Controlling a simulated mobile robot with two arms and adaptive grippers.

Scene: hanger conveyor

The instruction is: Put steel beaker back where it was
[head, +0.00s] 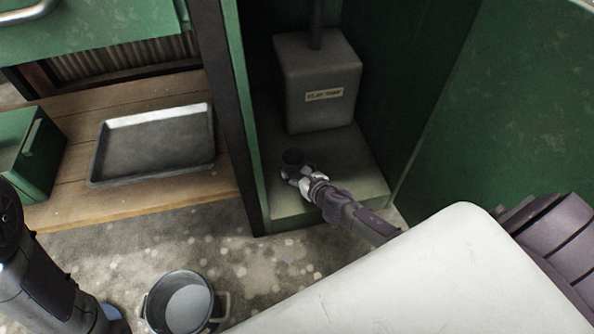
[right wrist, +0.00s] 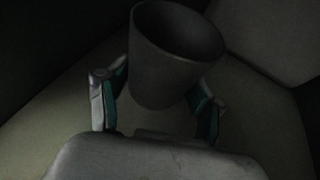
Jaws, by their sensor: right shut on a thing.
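The steel beaker (head: 293,157) is a small dark grey cup inside the green cabinet, low over its floor and in front of the clay trap box. My right gripper (head: 291,176) reaches in from the lower right and is shut on it. In the right wrist view the beaker (right wrist: 176,58) stands between the two fingers of the gripper (right wrist: 160,95), its open rim toward the camera. Whether its base touches the cabinet floor cannot be told. My left arm shows at the lower left, but its gripper is not visible.
The grey clay trap box (head: 318,85) with a pipe stands at the back of the cabinet floor (head: 350,165). The open green door (head: 500,110) is at the right. A metal tray (head: 155,145) lies on a wooden shelf. A bucket (head: 183,303) stands on the ground.

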